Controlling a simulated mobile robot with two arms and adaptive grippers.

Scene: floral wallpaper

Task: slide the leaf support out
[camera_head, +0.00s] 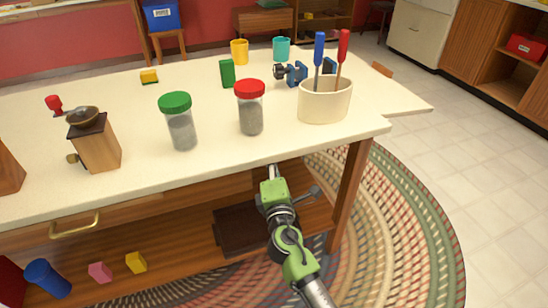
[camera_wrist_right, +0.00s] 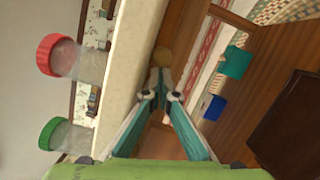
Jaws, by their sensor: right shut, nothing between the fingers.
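The cream-topped table (camera_head: 60,122) has a brown wooden frame below its top. A flat cream section (camera_head: 405,98), perhaps the leaf, sticks out at its right end. My right gripper (camera_head: 273,172) reaches under the front edge of the top, its tips partly hidden there. In the right wrist view my gripper (camera_wrist_right: 160,75) is shut and empty. A small round wooden knob (camera_wrist_right: 162,54), perhaps on the leaf support, sits just beyond the fingertips; I cannot tell whether they touch it. The support itself is not clearly visible. My left gripper is not in view.
On the table stand a red-lidded jar (camera_head: 250,115), a green-lidded jar (camera_head: 179,130), a crock (camera_head: 325,102) with screwdrivers, and a grinder (camera_head: 95,145). A table leg (camera_head: 350,190) stands right of my arm. A lower shelf (camera_head: 185,245) holds blocks and a blue cup (camera_head: 48,278).

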